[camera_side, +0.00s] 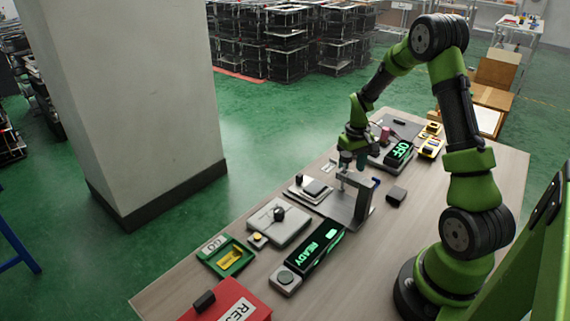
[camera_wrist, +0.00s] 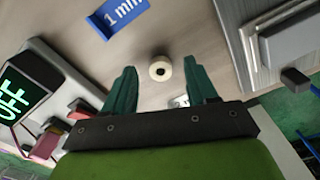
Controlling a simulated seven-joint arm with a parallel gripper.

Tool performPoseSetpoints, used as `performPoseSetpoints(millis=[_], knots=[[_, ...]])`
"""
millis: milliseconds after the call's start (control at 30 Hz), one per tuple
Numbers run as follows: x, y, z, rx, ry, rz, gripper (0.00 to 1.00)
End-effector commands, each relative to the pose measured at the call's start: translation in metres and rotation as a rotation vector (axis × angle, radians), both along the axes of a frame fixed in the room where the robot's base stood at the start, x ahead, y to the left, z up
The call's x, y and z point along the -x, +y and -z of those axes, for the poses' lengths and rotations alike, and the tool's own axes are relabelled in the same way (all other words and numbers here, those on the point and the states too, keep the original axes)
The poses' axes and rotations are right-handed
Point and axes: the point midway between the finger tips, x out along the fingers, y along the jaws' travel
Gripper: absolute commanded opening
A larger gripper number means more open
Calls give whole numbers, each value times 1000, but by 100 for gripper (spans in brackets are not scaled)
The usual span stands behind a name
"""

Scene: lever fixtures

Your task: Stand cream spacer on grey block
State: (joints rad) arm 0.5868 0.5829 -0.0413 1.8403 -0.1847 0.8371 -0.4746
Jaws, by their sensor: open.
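The cream spacer (camera_wrist: 160,69) is a small round piece with a dark centre hole. In the wrist view it lies between the fingers of my gripper (camera_wrist: 160,64), with a visible gap on both sides. My gripper is open, pointing down, and also shows in the side view (camera_side: 351,164), low over the middle of the table. I cannot make out the spacer clearly there. A grey block (camera_wrist: 296,38) sits on a pale plate at the right of the wrist view.
An OFF display (camera_side: 399,151) stands behind, a READY display (camera_side: 316,250) in front. A loose dark block (camera_side: 396,195) lies to the right.

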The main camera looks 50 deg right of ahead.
Motion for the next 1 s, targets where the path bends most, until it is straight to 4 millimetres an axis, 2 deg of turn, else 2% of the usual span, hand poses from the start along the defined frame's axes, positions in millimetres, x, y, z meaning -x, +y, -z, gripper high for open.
performPoseSetpoints(millis=[100,333,700,1000], knots=[[0,0,11,-1,0,2,57],[0,0,12,1,-2,2,57],[0,0,11,1,-2,1,2],[0,0,10,1,-3,1,0]])
